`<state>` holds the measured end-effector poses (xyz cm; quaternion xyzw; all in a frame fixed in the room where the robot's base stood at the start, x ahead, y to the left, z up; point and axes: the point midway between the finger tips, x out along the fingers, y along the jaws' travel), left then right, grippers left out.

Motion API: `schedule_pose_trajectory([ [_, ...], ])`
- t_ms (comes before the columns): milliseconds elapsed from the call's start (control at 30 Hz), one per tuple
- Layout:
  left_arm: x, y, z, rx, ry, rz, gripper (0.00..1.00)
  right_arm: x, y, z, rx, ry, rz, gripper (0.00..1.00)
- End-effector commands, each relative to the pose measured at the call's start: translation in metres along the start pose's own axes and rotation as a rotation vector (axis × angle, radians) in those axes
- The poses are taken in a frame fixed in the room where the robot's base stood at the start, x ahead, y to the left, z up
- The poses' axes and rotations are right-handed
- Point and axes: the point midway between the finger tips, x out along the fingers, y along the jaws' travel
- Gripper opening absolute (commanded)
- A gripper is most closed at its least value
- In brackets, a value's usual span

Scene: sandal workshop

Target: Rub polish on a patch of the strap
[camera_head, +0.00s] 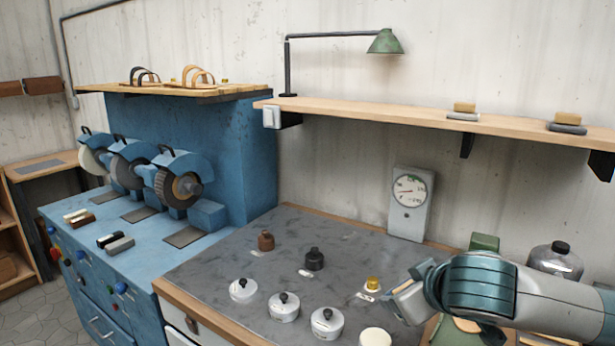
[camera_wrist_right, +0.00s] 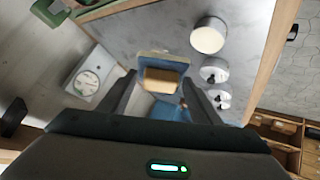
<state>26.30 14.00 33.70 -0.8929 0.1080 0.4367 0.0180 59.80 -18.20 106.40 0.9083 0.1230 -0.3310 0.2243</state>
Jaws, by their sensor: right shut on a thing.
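My right gripper (camera_head: 412,292) reaches in from the right over the grey worktop. It is shut on a small applicator block, tan with a grey-blue pad (camera_wrist_right: 163,78), seen between the fingers in the right wrist view (camera_wrist_right: 163,98). The block hangs above the worktop, near a round pot with a cream top (camera_head: 376,338); this pot also shows in the wrist view (camera_wrist_right: 209,36). Two strapped sandals, one dark (camera_head: 143,77) and one tan (camera_head: 198,77), stand on the wooden board at the back left. I cannot tell which strap the task means. My left gripper is not in view.
Several white pots with black knobs (camera_head: 283,306) line the worktop (camera_head: 215,272). A gauge (camera_head: 409,200) leans by the wall. Blue grinding machine (camera_head: 235,150) stands left; a shelf (camera_head: 400,112) overhangs.

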Motion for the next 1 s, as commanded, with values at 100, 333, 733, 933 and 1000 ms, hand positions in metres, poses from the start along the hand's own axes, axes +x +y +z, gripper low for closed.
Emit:
schedule_pose_trajectory([
  [100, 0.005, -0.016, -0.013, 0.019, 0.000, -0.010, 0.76, 0.000, 0.017, -0.010, 0.029, -0.012, 0.033, 0.40],
  [333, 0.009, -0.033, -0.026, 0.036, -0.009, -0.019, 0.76, 0.000, 0.036, -0.020, 0.068, -0.032, 0.069, 0.40],
  [733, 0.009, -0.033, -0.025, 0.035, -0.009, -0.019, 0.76, -0.001, 0.036, -0.021, 0.065, -0.030, 0.071, 0.40],
  [933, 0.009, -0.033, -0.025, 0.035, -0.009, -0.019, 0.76, 0.000, 0.036, -0.020, 0.066, -0.032, 0.069, 0.40],
  [1000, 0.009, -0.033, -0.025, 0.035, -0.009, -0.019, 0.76, 0.000, 0.035, -0.019, 0.067, -0.032, 0.068, 0.40],
])
